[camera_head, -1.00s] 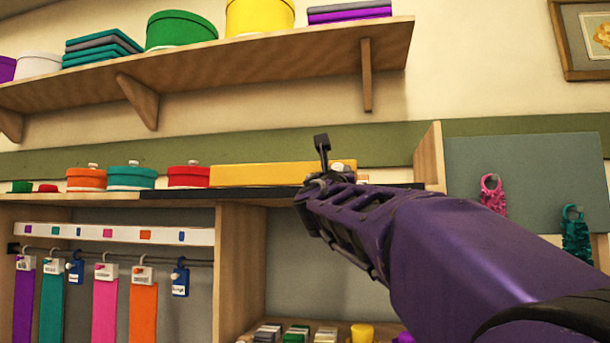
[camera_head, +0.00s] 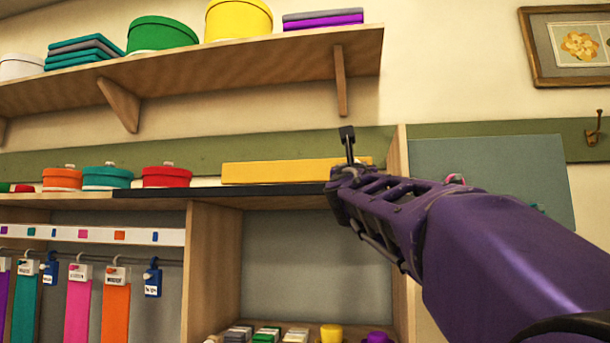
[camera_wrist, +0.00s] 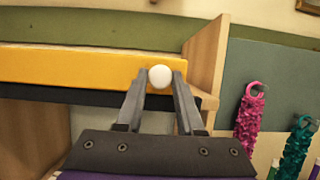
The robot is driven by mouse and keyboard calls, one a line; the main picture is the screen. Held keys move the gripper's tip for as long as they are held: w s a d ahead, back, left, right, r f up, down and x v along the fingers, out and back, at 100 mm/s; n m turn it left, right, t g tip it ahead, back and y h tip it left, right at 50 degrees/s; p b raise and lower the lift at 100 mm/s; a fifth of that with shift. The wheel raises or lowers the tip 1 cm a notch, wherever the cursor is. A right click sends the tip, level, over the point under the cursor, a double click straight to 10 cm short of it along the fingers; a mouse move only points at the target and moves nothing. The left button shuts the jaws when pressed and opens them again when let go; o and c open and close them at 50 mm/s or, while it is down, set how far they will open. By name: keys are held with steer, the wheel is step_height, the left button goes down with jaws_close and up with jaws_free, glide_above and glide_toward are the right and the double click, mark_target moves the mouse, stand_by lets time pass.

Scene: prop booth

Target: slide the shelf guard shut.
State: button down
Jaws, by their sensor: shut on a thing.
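The shelf guard (camera_head: 280,172) is a long yellow panel standing along the black-edged shelf. It also shows in the wrist view (camera_wrist: 70,66), with a round white knob (camera_wrist: 160,77) near its right end. My gripper (camera_wrist: 160,84) is shut on the knob, one finger on each side. In the head view my gripper (camera_head: 347,158) covers the knob and part of the guard's right end. That end is close to the wooden upright (camera_wrist: 205,65) at the shelf's right; I cannot tell whether they touch.
Red (camera_head: 167,177), teal (camera_head: 107,178) and orange (camera_head: 62,180) round boxes stand on the shelf left of the guard. An upper shelf (camera_head: 220,82) overhangs. A grey board (camera_wrist: 262,115) with pink (camera_wrist: 247,125) and teal (camera_wrist: 294,150) hanging pieces lies right of the upright.

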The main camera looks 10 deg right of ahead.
steer(key=shift+s+d+r, duration=0.1)
steer(key=shift+d, duration=0.15)
steer(key=c, duration=0.5)
jaws_free()
steer(key=shift+d, duration=0.1)
steer(key=shift+c, duration=0.2)
